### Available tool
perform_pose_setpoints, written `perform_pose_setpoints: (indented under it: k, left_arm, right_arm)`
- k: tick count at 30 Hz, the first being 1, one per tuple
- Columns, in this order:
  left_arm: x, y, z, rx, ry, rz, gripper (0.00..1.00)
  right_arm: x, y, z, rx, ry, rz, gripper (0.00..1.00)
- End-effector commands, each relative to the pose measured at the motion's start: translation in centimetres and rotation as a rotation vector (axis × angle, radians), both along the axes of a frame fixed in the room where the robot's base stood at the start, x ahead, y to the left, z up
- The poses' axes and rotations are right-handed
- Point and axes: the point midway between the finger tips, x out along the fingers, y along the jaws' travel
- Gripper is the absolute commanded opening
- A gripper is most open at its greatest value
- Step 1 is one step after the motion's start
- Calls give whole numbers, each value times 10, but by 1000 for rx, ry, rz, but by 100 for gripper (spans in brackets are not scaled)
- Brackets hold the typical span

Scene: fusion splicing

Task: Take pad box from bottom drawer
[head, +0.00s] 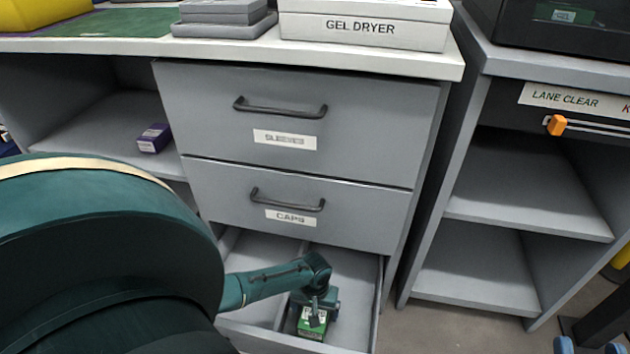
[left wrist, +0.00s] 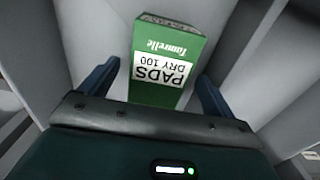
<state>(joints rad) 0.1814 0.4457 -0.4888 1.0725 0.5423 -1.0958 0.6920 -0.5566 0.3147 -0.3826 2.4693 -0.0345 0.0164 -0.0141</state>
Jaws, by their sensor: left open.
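The green pad box (head: 312,324), with a white label reading PADS DRY 100, stands in the open bottom drawer (head: 347,268). In the left wrist view the box (left wrist: 168,38) lies between the two blue fingers of my left gripper (left wrist: 156,82). The fingers are apart, with a visible gap on both sides of the box. In the head view my left gripper (head: 316,304) is down in the drawer over the box and hides part of it. My right gripper (head: 588,346) shows only as two separated blue fingertips at the lower right edge, with nothing between them.
The shut CAPS drawer (head: 230,196) and SLEEVES drawer (head: 205,100) are above the open one. A drawer divider (head: 286,292) runs left of the box. A purple box (head: 154,138) sits on the left shelf. Open shelves (head: 530,190) stand at right.

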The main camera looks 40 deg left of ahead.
Motion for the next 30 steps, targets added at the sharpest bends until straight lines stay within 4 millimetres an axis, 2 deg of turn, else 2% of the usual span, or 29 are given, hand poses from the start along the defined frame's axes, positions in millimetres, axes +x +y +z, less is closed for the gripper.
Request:
perform_pose_setpoints:
  k: [1,8,26,30]
  left_arm:
    - [1,0,-7,0,-1,0,89]
    - [1,0,-5,-1,-3,0,88]
    - [1,0,-5,-1,-2,0,39]
    - [1,-1,-5,-1,-2,0,38]
  right_arm:
    - [1,0,-1,1,-18,2,36]
    - [1,0,3,2,-24,2,36]
    - [1,0,3,0,-24,1,36]
    - [1,0,3,0,-24,1,36]
